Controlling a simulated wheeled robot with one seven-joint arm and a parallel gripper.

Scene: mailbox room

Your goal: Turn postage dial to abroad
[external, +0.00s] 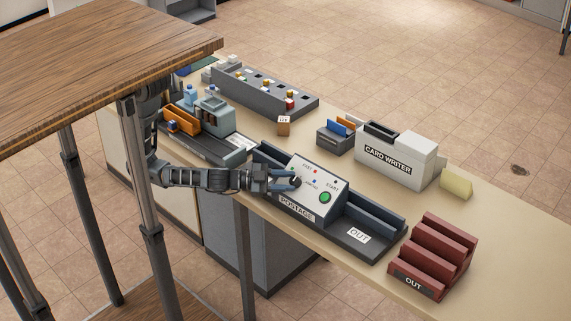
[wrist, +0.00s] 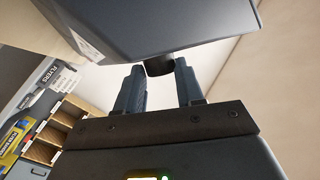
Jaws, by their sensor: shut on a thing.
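The grey postage machine (external: 326,177) stands on the long table. Its light sloped panel carries small labelled lamps, a green START button (external: 325,197) and a dark dial, mostly hidden by my gripper (external: 292,182). My gripper reaches in from the left and is shut on the dial. In the wrist view, the round black dial (wrist: 159,66) sits between the two fingertips of my gripper (wrist: 159,78), under the dark machine body (wrist: 160,30). The dial's pointer and its setting cannot be made out.
A dark out tray (external: 378,243) adjoins the machine on the right, with a red OUT rack (external: 437,255) beyond. A card writer (external: 392,158) and a small grey holder (external: 335,138) stand behind. A wooden tabletop (external: 100,55) overhangs at the upper left.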

